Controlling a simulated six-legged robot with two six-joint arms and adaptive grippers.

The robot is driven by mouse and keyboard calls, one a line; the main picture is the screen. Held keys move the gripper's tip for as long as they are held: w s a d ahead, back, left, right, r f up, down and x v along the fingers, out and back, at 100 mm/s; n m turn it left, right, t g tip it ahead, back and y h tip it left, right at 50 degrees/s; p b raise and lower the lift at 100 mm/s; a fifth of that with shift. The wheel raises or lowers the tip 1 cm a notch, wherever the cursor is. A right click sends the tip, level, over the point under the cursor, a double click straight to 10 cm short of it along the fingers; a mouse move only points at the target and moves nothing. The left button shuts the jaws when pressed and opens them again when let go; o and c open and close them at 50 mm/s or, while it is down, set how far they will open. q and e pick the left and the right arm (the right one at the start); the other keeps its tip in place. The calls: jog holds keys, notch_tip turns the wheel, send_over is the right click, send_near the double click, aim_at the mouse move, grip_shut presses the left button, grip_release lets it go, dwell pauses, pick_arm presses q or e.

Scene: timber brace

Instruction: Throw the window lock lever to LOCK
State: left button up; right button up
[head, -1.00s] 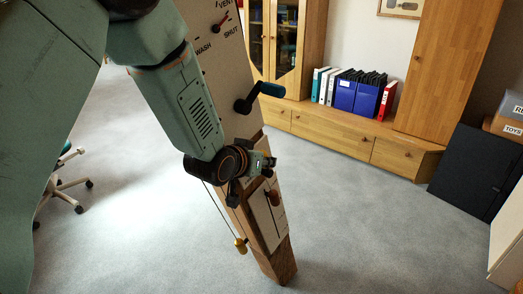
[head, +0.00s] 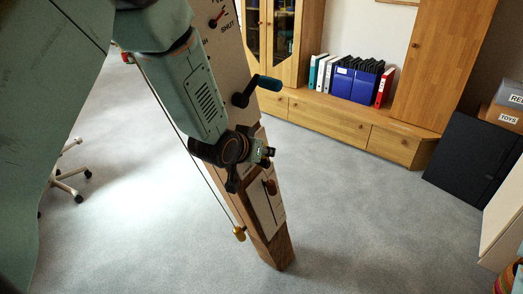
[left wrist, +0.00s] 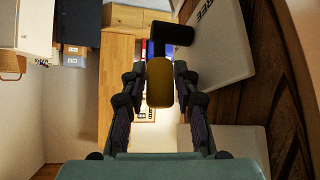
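The lock lever shows in the left wrist view as an ochre handle (left wrist: 159,84) on a dark arm (left wrist: 170,33), beside a pale plate (left wrist: 215,45) lettered "FREE". My left gripper (left wrist: 161,78) has its two fingers spread, one on each side of the handle. Narrow gaps seem to remain, but I cannot tell if a finger touches it. In the head view my left gripper (head: 266,157) is at the timber post (head: 279,250), above a pale lower panel (head: 264,210) with a brown knob (head: 270,187). My gripper and arm hide the lever there. My right gripper is not in view.
An upper panel (head: 226,60) carries a red pointer (head: 215,20) and a dark crank with a teal grip (head: 265,82). A cord with a brass knob (head: 239,233) runs left of the post.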

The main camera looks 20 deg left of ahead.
pick_arm(q)
jog(key=shift+s, duration=0.1)
jog(key=v, duration=1.2)
jog(key=shift+c, duration=0.3)
